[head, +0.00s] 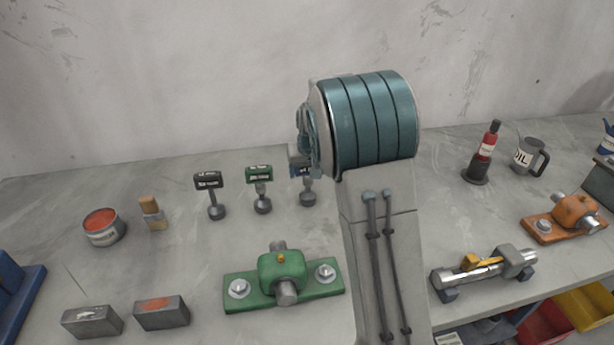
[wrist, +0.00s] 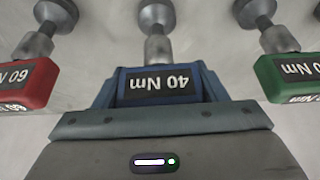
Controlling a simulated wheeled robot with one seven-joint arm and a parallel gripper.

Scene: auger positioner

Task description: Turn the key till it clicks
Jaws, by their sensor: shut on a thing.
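Several T-shaped keys with coloured, labelled heads and round grey feet stand in a row on the bench. The blue key marked 40 Nm (wrist: 160,85) is between the jaws of my gripper (wrist: 160,112), which is shut on its head. In the head view the blue key (head: 308,190) stands upright at the row's right end, its head partly covered by my gripper. The green key (head: 260,176) and black key (head: 210,182) stand to its left. The red key marked 60 Nm (wrist: 28,82) shows left in the wrist view; my arm hides it in the head view.
A green bearing block (head: 282,272) with two bolts sits in front of the row. An orange block (head: 575,212), a metal shaft assembly (head: 485,270), a red bottle (head: 486,150) and an oil jug (head: 529,155) are at right. A tin (head: 103,228) and a brush (head: 152,213) are at left.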

